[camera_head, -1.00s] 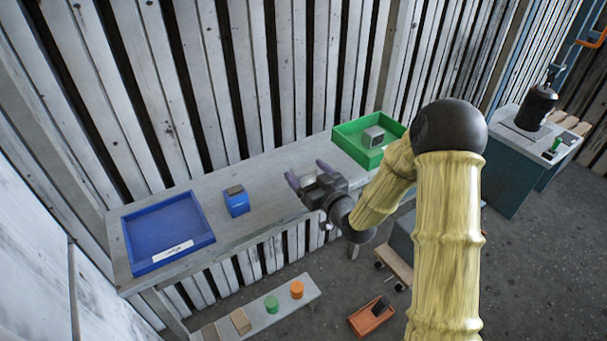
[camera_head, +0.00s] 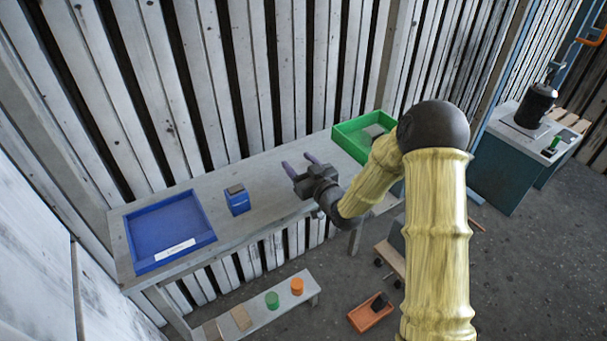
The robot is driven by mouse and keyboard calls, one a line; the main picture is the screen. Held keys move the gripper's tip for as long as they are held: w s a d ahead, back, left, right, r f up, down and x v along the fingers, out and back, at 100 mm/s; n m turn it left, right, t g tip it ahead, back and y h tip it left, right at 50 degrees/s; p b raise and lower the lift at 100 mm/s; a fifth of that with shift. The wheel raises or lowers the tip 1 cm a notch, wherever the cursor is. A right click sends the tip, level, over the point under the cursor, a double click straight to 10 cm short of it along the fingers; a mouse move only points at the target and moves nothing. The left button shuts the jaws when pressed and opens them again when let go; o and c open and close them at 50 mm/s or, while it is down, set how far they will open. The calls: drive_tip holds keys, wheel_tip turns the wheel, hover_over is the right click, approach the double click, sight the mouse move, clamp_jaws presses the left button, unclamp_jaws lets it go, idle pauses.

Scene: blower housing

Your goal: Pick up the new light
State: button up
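I cannot tell for sure which thing is the new light. A small blue block with a grey top (camera_head: 237,201) stands on the grey bench (camera_head: 262,190), right of the blue tray (camera_head: 140,262). A grey block (camera_head: 374,131) sits in the green tray (camera_head: 345,141) at the bench's right end, partly hidden by my arm. My gripper (camera_head: 301,164) is open and empty, with its two purple fingers apart. It is over the bench between the blue block and the green tray, its fingers pointing toward the slatted wall.
The blue tray carries a white label and looks empty. A low bench below holds a green cylinder (camera_head: 272,300) and an orange cylinder (camera_head: 297,286). An orange tray with a dark item (camera_head: 380,301) lies on the floor. A dark canister (camera_head: 535,107) stands on a cabinet at right.

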drive_tip(key=c, duration=0.4)
drive_tip(key=shift+b, duration=0.35)
drive_tip(key=p+v, duration=1)
drive_tip(key=v, duration=0.8)
drive_tip(key=shift+r, duration=0.15)
